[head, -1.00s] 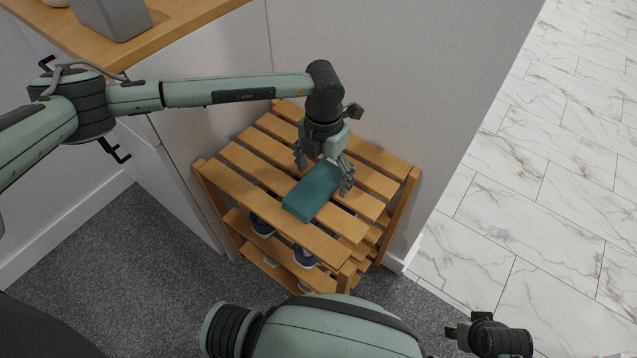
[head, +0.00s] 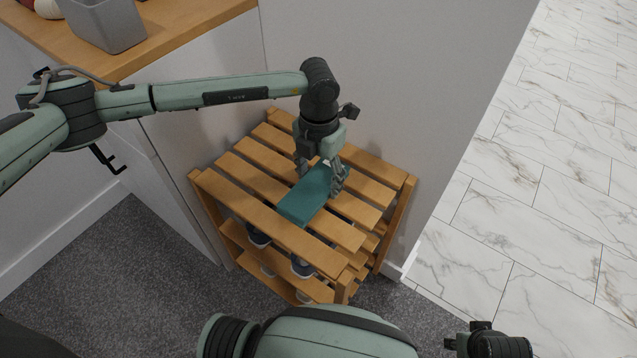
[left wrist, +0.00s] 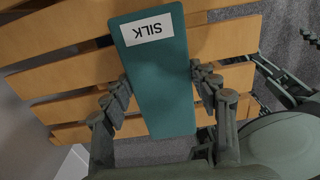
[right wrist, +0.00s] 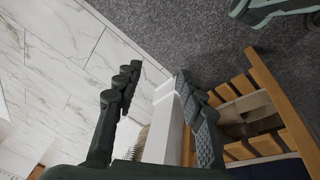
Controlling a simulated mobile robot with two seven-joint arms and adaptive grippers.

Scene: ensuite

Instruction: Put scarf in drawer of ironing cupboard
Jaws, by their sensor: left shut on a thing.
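The scarf is a folded teal block (head: 303,198) on the top slats of a wooden rack (head: 232,188). In the left wrist view, the scarf (left wrist: 165,95) bears a white label reading SILK, upside down. My left gripper (head: 320,177) comes down from above and is shut on the scarf's sides, nearer its far end in the head view. I cannot tell whether the scarf still touches the slats. My right gripper (right wrist: 157,78) is open, with nothing held between its fingers. Only part of it shows in the head view (head: 488,342). No open drawer is in view.
The rack stands against a white wall (head: 400,60), with shoes (head: 302,267) on its lower shelves. To the left is a white cabinet with a wooden top (head: 195,30), a grey container (head: 105,25) and a black handle (head: 107,160). Grey carpet (head: 120,270) is clear in front.

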